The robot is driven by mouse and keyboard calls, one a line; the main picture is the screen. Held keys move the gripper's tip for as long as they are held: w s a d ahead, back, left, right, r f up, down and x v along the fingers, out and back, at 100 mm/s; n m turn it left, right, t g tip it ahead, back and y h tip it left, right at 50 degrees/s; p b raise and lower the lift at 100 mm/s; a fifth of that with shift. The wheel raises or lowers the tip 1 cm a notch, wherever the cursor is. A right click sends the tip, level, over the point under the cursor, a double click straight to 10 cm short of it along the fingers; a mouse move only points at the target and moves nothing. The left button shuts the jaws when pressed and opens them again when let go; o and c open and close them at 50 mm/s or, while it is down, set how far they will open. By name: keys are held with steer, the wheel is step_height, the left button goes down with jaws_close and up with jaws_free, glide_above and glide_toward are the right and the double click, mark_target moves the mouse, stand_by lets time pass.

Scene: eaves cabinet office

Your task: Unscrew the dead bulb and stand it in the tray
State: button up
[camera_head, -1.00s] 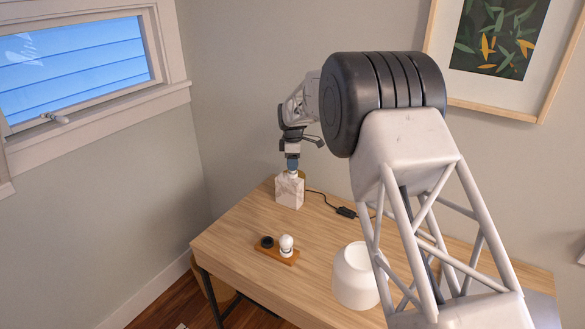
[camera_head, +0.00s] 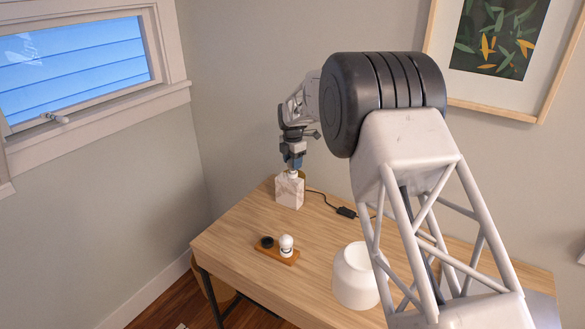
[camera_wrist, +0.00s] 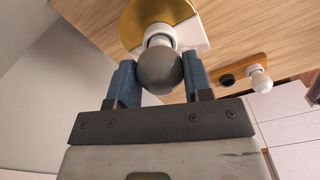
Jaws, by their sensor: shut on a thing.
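The dead bulb (camera_wrist: 159,70) shows in the wrist view as a dark grey globe in a white collar on the lamp base. The lamp base (camera_head: 289,191) is a pale marble-like block at the desk's far left corner; a brass disc (camera_wrist: 135,20) shows beside it. My gripper (camera_wrist: 158,80) is shut on the bulb, one blue finger on each side. In the head view my gripper (camera_head: 293,161) is directly above the lamp base, and the bulb is mostly hidden. The wooden tray (camera_head: 272,254) holds a white bulb (camera_head: 286,243) upright at its right and a dark round recess (camera_head: 267,242) at its left.
A white lampshade (camera_head: 355,277) stands on the desk (camera_head: 315,235) in front of my arm. A black cord with an inline switch (camera_head: 346,212) runs right from the lamp base. The wall and window (camera_head: 75,62) lie behind. The desk between lamp and tray is clear.

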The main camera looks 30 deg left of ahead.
steer(key=o, duration=1)
